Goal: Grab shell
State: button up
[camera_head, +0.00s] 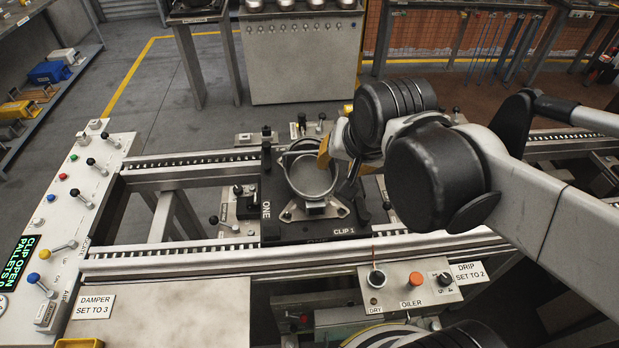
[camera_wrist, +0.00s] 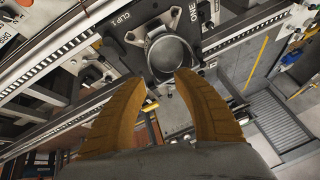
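The shell (camera_head: 311,177) is a round grey metal cup, open at the top, seated on the dark pallet (camera_head: 285,233) marked ONE and CLIP 1. In the wrist view the shell (camera_wrist: 171,50) lies just beyond the fingertips. My gripper (camera_head: 341,161) is at the shell's upper right side in the head view, with one orange finger overlapping its rim there. In the wrist view my gripper (camera_wrist: 160,80) has its two orange fingers spread, with no object held between them. I cannot tell whether a finger touches the shell.
The pallet sits across two conveyor rails (camera_head: 200,255). Small black-knobbed levers (camera_head: 238,190) stand around it. A control panel (camera_head: 75,200) with levers is at the left, and an oiler box (camera_head: 395,287) is in front. A grey cabinet (camera_head: 303,60) stands behind.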

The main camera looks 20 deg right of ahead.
jog(key=w+m+g+p, duration=0.2)
jog(key=w+m+p, duration=0.1)
jog(key=w+m, duration=0.55)
jog(key=m+p, duration=0.2)
jog(key=m, duration=0.4)
send_near(311, 151)
jog(key=shift+g, duration=0.4)
jog(key=shift+w+b+x, duration=0.2)
jog(key=shift+b+x, duration=0.85)
jog(key=shift+x, duration=1.6)
jog(key=shift+w+b+x, duration=0.15)
jog(key=shift+b+x, duration=0.85)
jog(key=shift+x, duration=1.6)
jog(key=shift+f, duration=0.2)
grip_shut()
